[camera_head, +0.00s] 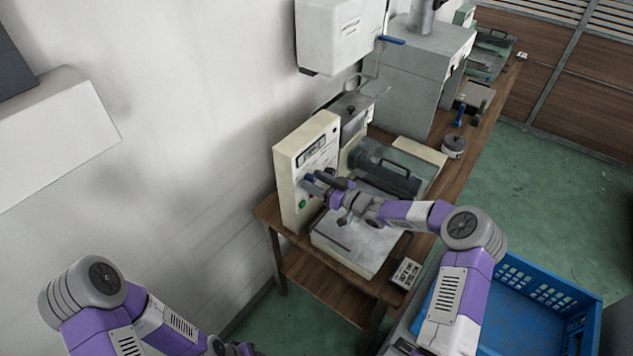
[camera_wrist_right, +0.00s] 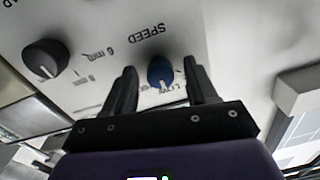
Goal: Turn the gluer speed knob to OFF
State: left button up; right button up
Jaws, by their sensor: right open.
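The gluer's upright control panel (camera_head: 293,185) is cream, with a dark display, a green button and a red button. The blue speed knob (camera_wrist_right: 160,72) shows in the right wrist view below the upside-down word SPEED, with a white pointer line toward the picture's bottom. My right gripper (camera_wrist_right: 164,85) is open, its two dark fingers on either side of the knob with gaps visible. In the head view the right gripper (camera_head: 318,184) is at the panel's face and covers part of it. My left gripper (camera_head: 232,348) is at the bottom edge, mostly cut off.
A black knob (camera_wrist_right: 46,58) sits beside the speed knob on the panel. A flat cream machine bed (camera_head: 345,245) lies below my right arm. A small button box (camera_head: 406,272) is at the table's front edge. A blue crate (camera_head: 545,300) stands at the right.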

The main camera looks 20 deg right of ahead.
jog(key=c, duration=1.1)
jog(key=shift+o, duration=0.2)
jog(key=shift+f+n+b, duration=0.1)
jog(key=shift+n+b, duration=0.5)
jog(key=shift+b, duration=0.35)
jog(key=n+b, duration=0.6)
jog(key=b, duration=0.2)
jog(key=shift+n+h+b, duration=0.3)
jog(key=shift+n+b, duration=1)
jog(key=shift+b, duration=0.1)
jog(key=o, duration=1.1)
jog(key=shift+c, duration=0.2)
jog(key=v, duration=0.7)
jog(key=shift+s+d+p, duration=0.25)
jog(key=shift+p, duration=0.15)
